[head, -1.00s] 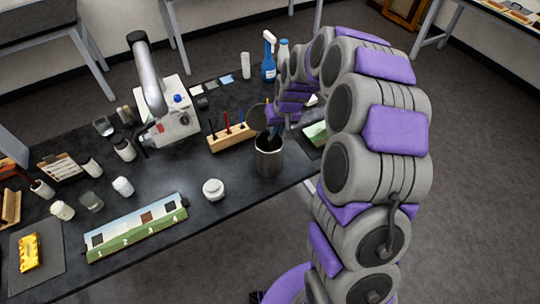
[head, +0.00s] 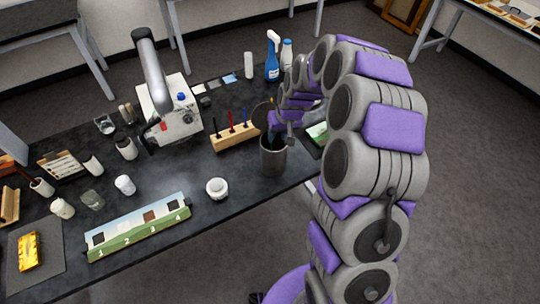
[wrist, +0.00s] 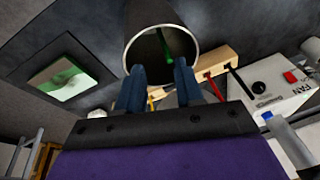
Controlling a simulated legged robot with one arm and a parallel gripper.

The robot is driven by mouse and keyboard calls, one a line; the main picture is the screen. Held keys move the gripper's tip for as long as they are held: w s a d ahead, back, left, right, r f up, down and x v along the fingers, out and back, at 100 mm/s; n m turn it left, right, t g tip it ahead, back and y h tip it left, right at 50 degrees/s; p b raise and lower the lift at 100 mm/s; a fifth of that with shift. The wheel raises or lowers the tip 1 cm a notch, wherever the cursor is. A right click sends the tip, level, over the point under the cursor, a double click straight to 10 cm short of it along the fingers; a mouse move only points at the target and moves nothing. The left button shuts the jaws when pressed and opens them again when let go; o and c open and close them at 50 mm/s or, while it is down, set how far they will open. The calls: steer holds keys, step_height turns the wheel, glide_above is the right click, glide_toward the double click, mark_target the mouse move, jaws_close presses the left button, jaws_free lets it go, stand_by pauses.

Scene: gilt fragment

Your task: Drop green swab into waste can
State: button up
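The waste can (head: 273,160) is a dark metal cylinder standing on the right part of the black table. Its round mouth faces me in the wrist view (wrist: 198,40). The green swab (wrist: 164,46) shows within that mouth, leaning against the dark inside; its lower end is not clear. My gripper (wrist: 158,68) has its two blue-grey fingers spread at the can's rim, with a gap between them and nothing visibly held.
Spray bottles (head: 272,60) and a white fan unit (head: 170,115) stand farther back.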

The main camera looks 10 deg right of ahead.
steer(key=d+p+v, duration=0.1)
steer(key=v, duration=1.6)
steer(key=s+a+f+g+h+b, duration=0.1)
steer(key=s+f+g+b, duration=0.1)
steer(key=s, duration=1.6)
steer(key=s+a+f+g+b, duration=0.1)
steer(key=s+f+g+b, duration=0.1)
steer(key=s, duration=1.7)
steer(key=shift+a+f+m+h+b, duration=0.35)
steer(key=shift+f+m+h+b, duration=0.05)
steer(key=shift+b, duration=0.35)
steer(key=shift+s, duration=0.15)
steer(key=shift+a, duration=0.1)
